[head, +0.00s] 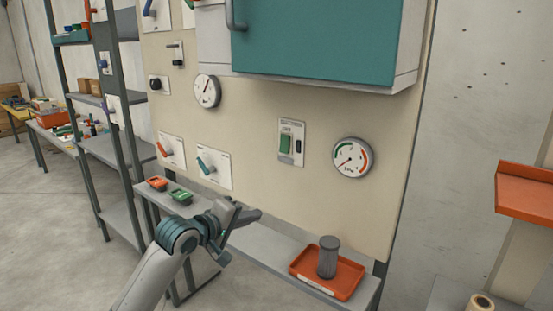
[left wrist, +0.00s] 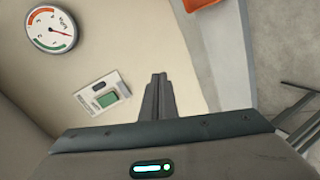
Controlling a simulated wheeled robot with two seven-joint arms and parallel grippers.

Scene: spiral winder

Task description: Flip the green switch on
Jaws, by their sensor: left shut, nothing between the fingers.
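The green switch (head: 286,143) sits on a pale plate on the beige panel, between two round gauges. It also shows in the left wrist view (left wrist: 107,100), left of my fingers. My left gripper (head: 258,214) is in front of the panel, below and left of the switch and apart from it. Its fingers are closed together with nothing between them, as the left wrist view (left wrist: 157,80) shows. Whether the switch is on or off I cannot tell. My right gripper is in neither view.
A gauge (head: 352,157) is right of the switch and another (head: 207,91) is up left. A teal cabinet (head: 315,40) juts out above. Below, a grey shelf (head: 262,250) carries an orange tray (head: 302,262) with a dark cylinder (head: 328,256). Lever plates (head: 212,168) are at left.

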